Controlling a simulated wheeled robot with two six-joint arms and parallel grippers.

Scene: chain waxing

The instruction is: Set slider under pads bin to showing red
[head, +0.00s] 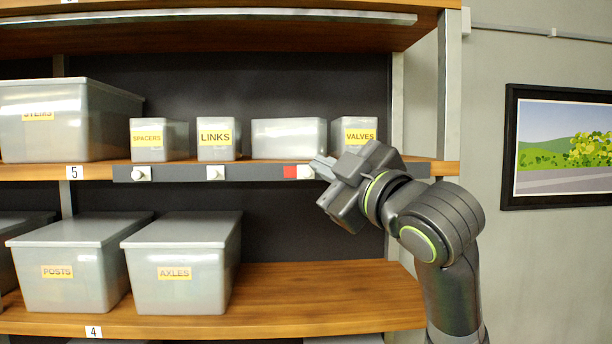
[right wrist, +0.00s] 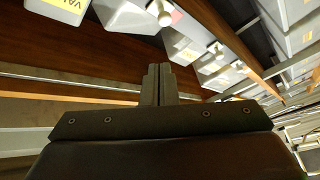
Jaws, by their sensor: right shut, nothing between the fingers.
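No bin with a readable PADS label is in view. A bin with no visible label (head: 289,139) stands between the LINKS and VALVES bins in the head view. Under it, on the grey strip, a white slider (head: 305,172) sits just right of a bare red patch (head: 290,172). In the right wrist view a round knob (right wrist: 163,14) shows beside a pinkish-red patch (right wrist: 177,16). My right gripper (head: 320,166) is shut and empty, its tips just right of the white slider; I cannot tell whether they touch. Its shut fingers (right wrist: 157,82) also show in the wrist view. My left gripper is out of view.
Other white sliders sit under the SPACERS bin (head: 147,143) and the LINKS bin (head: 216,142). The VALVES bin (head: 352,134) stands just above my right gripper. POSTS (head: 66,275) and AXLES (head: 182,270) bins stand on the lower shelf, with free room to their right.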

